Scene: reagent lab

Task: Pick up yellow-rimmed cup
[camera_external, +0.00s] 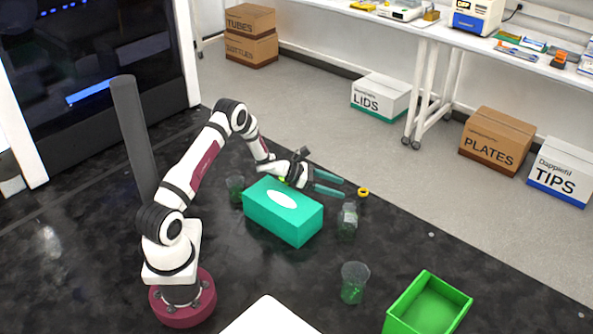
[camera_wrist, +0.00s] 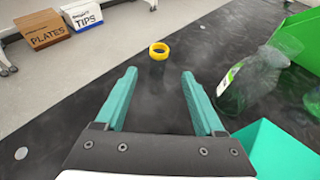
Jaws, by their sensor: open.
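The yellow-rimmed cup (camera_external: 363,191) shows as a small yellow ring near the back edge of the dark bench, just beyond my fingertips. In the wrist view the yellow ring (camera_wrist: 159,50) with a dark centre lies ahead of the fingers, roughly centred between them. The cup's body below the rim is hard to make out. My gripper (camera_external: 340,189) is open, with its two teal fingers spread and nothing between them. The gripper also shows in the wrist view (camera_wrist: 160,82). It is apart from the cup.
A teal box (camera_external: 270,222) stands under my forearm. A clear labelled bottle (camera_external: 347,220) is right of it, near my fingers. A glass beaker (camera_external: 354,283) and a green bin (camera_external: 428,305) are at the front. Another glass (camera_external: 235,188) is left of the box.

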